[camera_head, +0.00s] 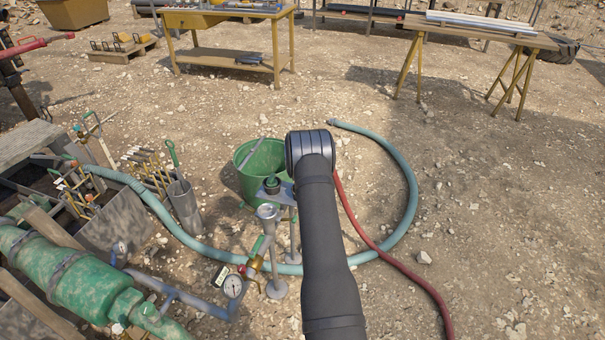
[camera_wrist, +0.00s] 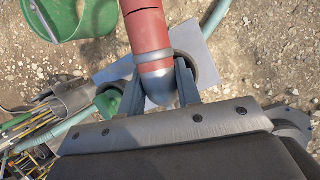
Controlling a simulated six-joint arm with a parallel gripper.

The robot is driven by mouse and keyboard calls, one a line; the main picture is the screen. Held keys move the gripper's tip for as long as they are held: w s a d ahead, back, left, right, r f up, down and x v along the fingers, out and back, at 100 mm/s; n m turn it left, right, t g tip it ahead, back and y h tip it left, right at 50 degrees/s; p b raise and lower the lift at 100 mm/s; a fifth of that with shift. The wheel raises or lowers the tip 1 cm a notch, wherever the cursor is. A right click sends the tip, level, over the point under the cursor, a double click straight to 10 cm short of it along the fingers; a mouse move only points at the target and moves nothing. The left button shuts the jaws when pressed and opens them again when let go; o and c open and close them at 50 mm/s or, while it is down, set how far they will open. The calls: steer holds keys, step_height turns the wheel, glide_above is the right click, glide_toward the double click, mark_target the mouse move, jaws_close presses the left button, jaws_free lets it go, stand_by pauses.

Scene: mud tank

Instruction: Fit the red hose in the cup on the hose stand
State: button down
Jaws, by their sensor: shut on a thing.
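The red hose (camera_wrist: 147,30) has a grey metal collar and a rounded grey end. In the wrist view my gripper (camera_wrist: 160,88) is shut on this end, one finger on each side. The hose stand's grey plate (camera_wrist: 200,42) lies behind the hose end. A round cup rim (camera_wrist: 208,70) on it shows partly, just right of the hose end. I cannot tell whether the end is above the cup or inside it. In the head view my arm hides the gripper, the hose end and part of the stand plate (camera_head: 287,197); the red hose (camera_head: 378,246) trails lower right.
A green bucket (camera_head: 250,172) stands behind the stand. A teal hose (camera_head: 412,190) curves around it on the gravel. A pressure gauge (camera_head: 233,286) and green pump (camera_head: 85,290) are at left. A yellow workbench (camera_head: 225,22) stands at the back. The right-hand ground is mostly clear.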

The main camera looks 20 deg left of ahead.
steer(key=shift+f, duration=0.55)
stand_by(0.4)
steer(key=c, duration=1.2)
jaws_free()
steer(key=shift+o, duration=1.2)
steer(key=shift+f, duration=0.1)
steer(key=v, duration=1.7)
steer(key=shift+r, duration=0.3)
steer(key=shift+f, duration=0.1)
steer(key=x, duration=1.7)
steer(key=shift+f, duration=0.1)
